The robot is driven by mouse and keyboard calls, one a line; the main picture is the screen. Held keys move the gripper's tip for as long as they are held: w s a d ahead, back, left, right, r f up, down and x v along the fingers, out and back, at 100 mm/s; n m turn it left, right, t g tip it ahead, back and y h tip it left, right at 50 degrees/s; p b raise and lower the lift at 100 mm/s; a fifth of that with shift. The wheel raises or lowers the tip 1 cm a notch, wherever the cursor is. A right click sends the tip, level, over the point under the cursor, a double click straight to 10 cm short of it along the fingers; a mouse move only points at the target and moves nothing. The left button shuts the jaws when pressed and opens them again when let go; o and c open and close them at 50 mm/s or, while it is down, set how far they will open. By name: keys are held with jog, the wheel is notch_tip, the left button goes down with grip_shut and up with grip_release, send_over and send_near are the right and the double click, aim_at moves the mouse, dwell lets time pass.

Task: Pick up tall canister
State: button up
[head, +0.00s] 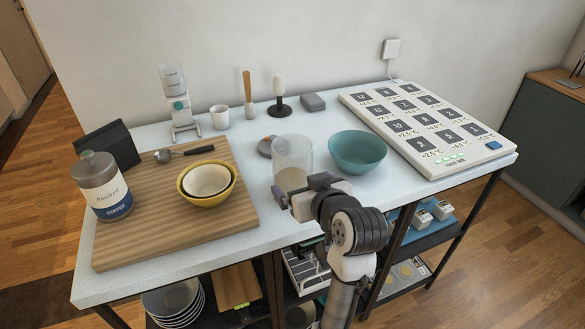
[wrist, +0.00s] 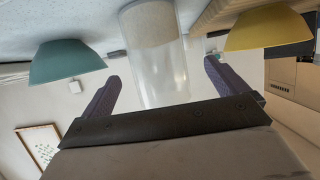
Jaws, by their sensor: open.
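A tall, clear canister (head: 293,157) stands upright on the white table, between the wooden board and the teal bowl. My gripper (head: 303,195) is open at its near side and hides part of its lower body. In the wrist view, which is upside down, the canister (wrist: 155,50) lies between the two spread fingers of my gripper (wrist: 160,72), with pale contents at its base. A gap shows on each side of it; I cannot tell how deep it is between the fingers. A second container, a grey-lidded coffee canister (head: 103,187), stands on the board's left side.
The teal bowl (head: 357,151) is close to the right of the clear canister. Nested bowls (head: 206,183) and a spoon (head: 185,153) rest on the wooden board (head: 150,225). A large panel (head: 425,128) fills the right side. Bare table (head: 255,235) lies front-centre.

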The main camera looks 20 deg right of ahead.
aim_at(300, 178)
jog(key=x, duration=0.2)
jog(key=p+x, duration=0.1)
jog(key=x, duration=0.2)
jog(key=p+x, duration=0.1)
jog(key=x, duration=0.1)
jog(key=shift+w+d+f, duration=0.15)
jog(key=shift+w+d, duration=0.05)
jog(key=shift+d, duration=0.1)
jog(key=c, duration=1.5)
jog(key=shift+c, duration=0.3)
jog(key=shift+r, duration=0.2)
